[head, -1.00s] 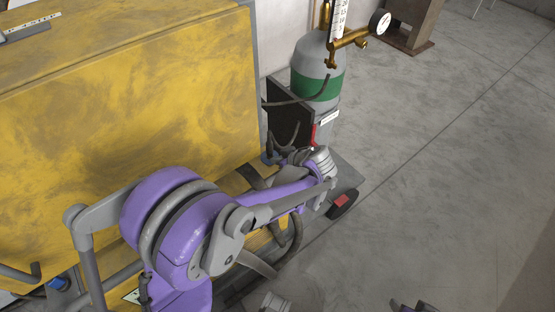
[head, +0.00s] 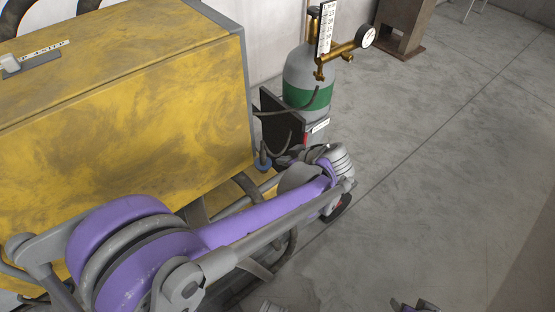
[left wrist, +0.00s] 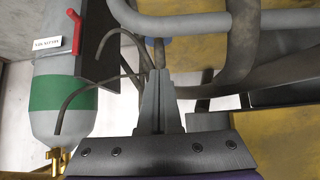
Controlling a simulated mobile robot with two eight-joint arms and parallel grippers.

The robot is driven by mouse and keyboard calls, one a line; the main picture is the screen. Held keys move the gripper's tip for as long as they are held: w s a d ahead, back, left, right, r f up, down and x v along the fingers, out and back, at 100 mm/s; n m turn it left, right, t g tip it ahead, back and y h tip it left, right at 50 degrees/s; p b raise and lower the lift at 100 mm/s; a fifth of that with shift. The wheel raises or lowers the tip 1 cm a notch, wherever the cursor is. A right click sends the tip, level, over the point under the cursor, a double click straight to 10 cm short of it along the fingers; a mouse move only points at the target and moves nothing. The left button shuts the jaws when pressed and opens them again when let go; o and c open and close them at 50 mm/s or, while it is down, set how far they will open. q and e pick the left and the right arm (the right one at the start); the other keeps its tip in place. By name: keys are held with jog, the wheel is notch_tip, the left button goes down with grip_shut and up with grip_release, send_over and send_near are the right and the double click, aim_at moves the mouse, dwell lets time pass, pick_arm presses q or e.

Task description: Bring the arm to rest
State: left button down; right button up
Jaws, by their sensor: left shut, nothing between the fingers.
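My left arm, purple and grey, comes in from the lower left in the head view and stretches toward the middle. Its wrist end is beside the front corner of the yellow machine (head: 120,120), below the gas cylinder (head: 308,90). In the left wrist view my left gripper (left wrist: 158,102) is shut, its fingers together with nothing between them. A dark hose shows just beyond the fingertips. In the head view the fingers are mostly hidden by the wrist. My right gripper cannot be made out; only small purple and grey parts show at the bottom edge.
The cylinder, with its green band, also shows at left in the left wrist view (left wrist: 62,95). Hoses and grey tubing (left wrist: 185,22) lie close around the gripper. A rusty metal stand (head: 400,28) is at the back. The concrete floor at right is clear.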

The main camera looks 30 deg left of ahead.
pick_arm(q)
jog(key=shift+s+d+r, duration=0.1)
jog(key=shift+d+r, duration=0.1)
dwell(0.5)
jog(key=shift+s+a+r, duration=0.1)
jog(key=shift+s+r, duration=0.15)
jog(key=shift+s, duration=0.1)
jog(key=s+d+r+m+h+p, duration=0.1)
jog(key=s+d+m+h+p, duration=0.1)
jog(key=s, duration=0.4)
jog(key=s+d+r+m+t+h+p, duration=0.1)
jog(key=s+r+m+h+p, duration=0.1)
jog(key=s+m, duration=0.4)
jog(key=s+d+r+m+h+p, duration=0.2)
jog(key=s+m+h+p, duration=0.2)
jog(key=s+m, duration=0.1)
jog(key=shift+s+d+r+t+p, duration=0.15)
jog(key=shift+s+d+t+p, duration=0.15)
jog(key=shift+s+d+t, duration=0.15)
